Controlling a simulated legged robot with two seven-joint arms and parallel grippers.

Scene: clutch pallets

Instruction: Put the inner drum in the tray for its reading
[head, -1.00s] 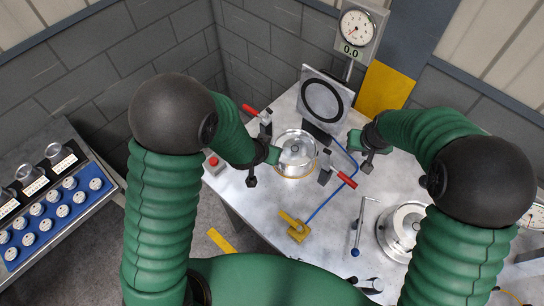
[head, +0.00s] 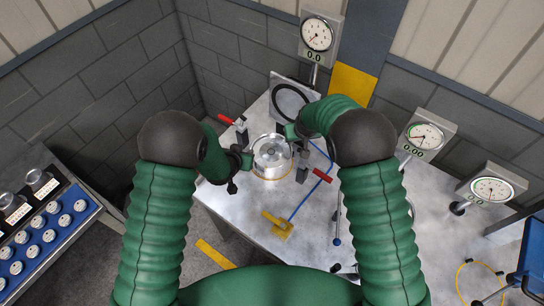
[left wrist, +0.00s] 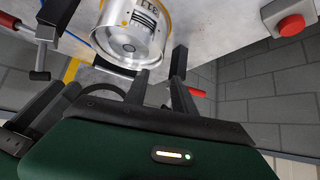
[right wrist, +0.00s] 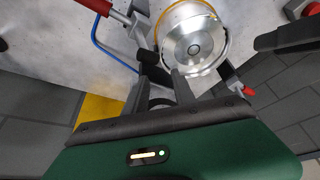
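A shiny metal drum (head: 272,152) stands upright on the bench between two red-handled clamps, with an orange ring at its base. I take it to be the inner drum. It also shows in the left wrist view (left wrist: 128,45) and the right wrist view (right wrist: 192,48). My left gripper (head: 243,160) is at its left side, and my right gripper (head: 291,132) is at its upper right. Both have a gap between their fingers, with tips close to the drum wall; contact is unclear. I cannot tell which thing is the tray; a tilted plate with a black ring (head: 281,88) stands behind.
A dial gauge reading 0.0 (head: 317,35) stands behind the plate. Clamps with red handles (head: 322,174) flank the drum. A yellow piece (head: 278,224) and blue cable lie in front. More gauges (head: 424,137) stand right. My right arm hides part of the bench.

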